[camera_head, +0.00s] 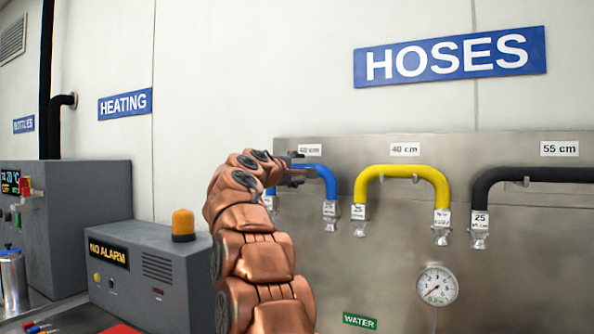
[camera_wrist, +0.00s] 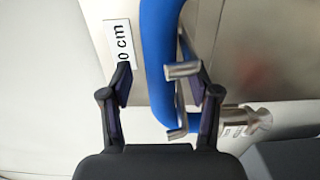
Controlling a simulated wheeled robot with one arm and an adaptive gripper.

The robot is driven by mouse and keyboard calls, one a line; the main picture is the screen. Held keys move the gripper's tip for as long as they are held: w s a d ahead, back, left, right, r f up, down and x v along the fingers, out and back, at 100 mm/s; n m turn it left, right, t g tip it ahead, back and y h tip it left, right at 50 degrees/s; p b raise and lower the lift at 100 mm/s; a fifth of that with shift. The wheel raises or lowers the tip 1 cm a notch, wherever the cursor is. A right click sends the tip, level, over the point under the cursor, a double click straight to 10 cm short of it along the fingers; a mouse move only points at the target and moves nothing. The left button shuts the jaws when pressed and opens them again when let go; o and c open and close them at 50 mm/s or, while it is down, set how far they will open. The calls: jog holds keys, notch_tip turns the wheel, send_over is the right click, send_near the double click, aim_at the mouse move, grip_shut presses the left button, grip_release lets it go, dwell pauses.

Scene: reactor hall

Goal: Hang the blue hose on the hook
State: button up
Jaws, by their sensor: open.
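The blue hose (camera_head: 320,172) is an arched tube with metal end fittings at the metal panel, under a white label in the head view. In the wrist view the blue hose (camera_wrist: 156,60) runs between the two open fingers of my gripper (camera_wrist: 167,82). The metal hook (camera_wrist: 183,70) shows there right beside the hose, on its under side, near the right finger. The hose looks to lie at the hook; whether its weight rests on it I cannot tell. In the head view my gripper (camera_head: 291,170) is at the hose's top, partly hidden by my arm.
A yellow hose (camera_head: 402,172) and a black hose (camera_head: 535,174) hang to the right on the same metal panel (camera_head: 380,262). A pressure gauge (camera_head: 437,286) sits below. A grey box with an orange lamp (camera_head: 184,224) stands left of my arm.

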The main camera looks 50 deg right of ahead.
jog(key=r+p+v, duration=0.1)
jog(key=r+v, duration=0.1)
jog(key=v, duration=0.9)
jog(key=r+p+v, duration=0.1)
jog(key=v, duration=1.1)
jog(key=shift+r+p, duration=0.35)
dwell(0.7)
jog(key=s+a+f+m+g+y, duration=0.1)
jog(key=s+f+y, duration=0.25)
jog(key=f, duration=0.65)
jog(key=s+a+f+g+y+p, duration=0.1)
jog(key=s+a+f+y, duration=0.2)
jog(key=f, duration=0.6)
jog(key=s+f+m+g+y, duration=0.1)
jog(key=s+f+y, duration=0.25)
jog(key=f, duration=0.65)
jog(key=s+a+f+m+g+y+p, duration=0.1)
jog(key=s+a+f+g+y, duration=0.2)
jog(key=s+a+f, duration=1.5)
jog(key=s+a+y, duration=0.2)
jog(key=y, duration=0.2)
jog(key=shift+s+f+g, duration=0.35)
jog(key=shift+f+g, duration=0.05)
